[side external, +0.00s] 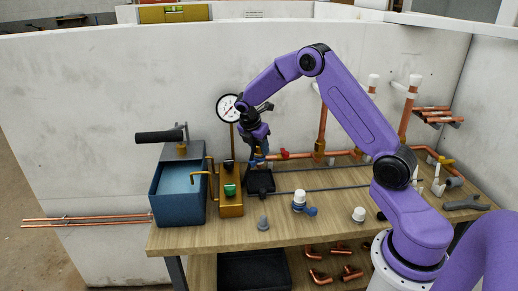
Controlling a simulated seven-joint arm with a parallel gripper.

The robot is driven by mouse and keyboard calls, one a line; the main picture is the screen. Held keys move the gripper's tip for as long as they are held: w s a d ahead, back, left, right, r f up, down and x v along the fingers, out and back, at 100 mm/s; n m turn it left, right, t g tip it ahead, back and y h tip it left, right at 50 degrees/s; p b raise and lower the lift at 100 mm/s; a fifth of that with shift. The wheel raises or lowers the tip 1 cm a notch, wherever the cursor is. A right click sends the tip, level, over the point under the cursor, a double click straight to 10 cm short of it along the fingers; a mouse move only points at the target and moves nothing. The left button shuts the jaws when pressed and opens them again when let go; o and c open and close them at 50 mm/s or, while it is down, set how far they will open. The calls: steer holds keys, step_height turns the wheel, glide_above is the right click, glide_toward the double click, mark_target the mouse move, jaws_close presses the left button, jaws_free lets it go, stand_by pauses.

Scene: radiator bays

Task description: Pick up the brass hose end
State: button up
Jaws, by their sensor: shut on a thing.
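My gripper (259,153) points down above a small black block-like holder (260,182), just right of the brass-coloured stand with the green button. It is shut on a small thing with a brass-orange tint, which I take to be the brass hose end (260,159). Most of it is hidden by the fingers and too small to make out. I cannot tell whether its lower end touches the black holder.
A blue box (179,194) with a black-handled lever and a brass-coloured stand (231,205) under a round gauge (229,107) stand left. Copper pipes with a red valve (283,153) run behind. White-capped fittings (299,200) and a grey cone (263,223) stand in front on the wooden bench (330,228).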

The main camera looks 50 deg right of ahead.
steer(key=shift+r, duration=1.5)
steer(key=s+a+r, duration=0.4)
steer(key=s+r, duration=0.9)
steer(key=r, duration=0.2)
steer(key=shift+s, duration=0.15)
steer(key=shift+a, duration=0.15)
